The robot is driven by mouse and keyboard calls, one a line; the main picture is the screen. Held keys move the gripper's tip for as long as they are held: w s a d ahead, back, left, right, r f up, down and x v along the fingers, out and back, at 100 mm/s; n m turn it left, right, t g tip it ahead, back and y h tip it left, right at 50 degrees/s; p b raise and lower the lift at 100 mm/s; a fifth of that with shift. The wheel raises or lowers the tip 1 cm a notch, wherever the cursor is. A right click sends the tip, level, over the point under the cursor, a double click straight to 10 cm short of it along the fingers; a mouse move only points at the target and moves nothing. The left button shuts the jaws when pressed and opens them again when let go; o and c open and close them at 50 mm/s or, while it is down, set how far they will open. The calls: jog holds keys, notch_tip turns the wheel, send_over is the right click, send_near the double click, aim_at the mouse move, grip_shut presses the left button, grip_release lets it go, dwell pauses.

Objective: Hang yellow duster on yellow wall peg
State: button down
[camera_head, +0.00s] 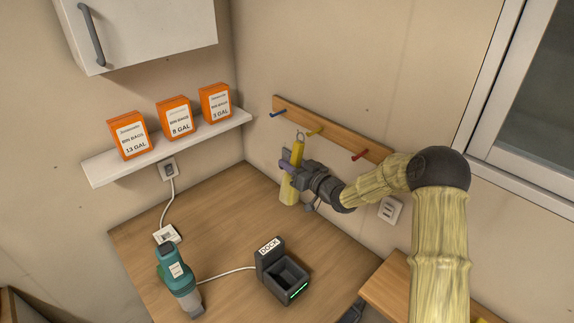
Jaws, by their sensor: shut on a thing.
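The yellow duster (291,196) is upright, with a metal loop (299,137) at its top. My gripper (288,167) is shut on the duster and holds it close to the wall, below the wooden peg rail. The yellow peg (315,132) is the middle one on the rail (340,135), just right of the loop. From this view I cannot tell whether the loop touches the peg or is around it. The gripper hides part of the duster's middle.
The wooden counter (222,245) holds a black dock (283,275) and a teal handheld device (177,280). A shelf (110,170) with orange boxes (175,118) is at left; a wall socket (390,209) is below the rail.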

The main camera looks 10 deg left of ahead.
jog(key=shift+w+d+f, duration=0.25)
jog(key=shift+w+d, duration=0.65)
jog(key=shift+w, duration=0.25)
jog(key=shift+w+d+f, duration=0.25)
jog(key=shift+w+d, duration=0.6)
jog(key=shift+w, duration=0.25)
jog(key=c, duration=1.1)
grip_release()
jog(key=shift+w, duration=0.1)
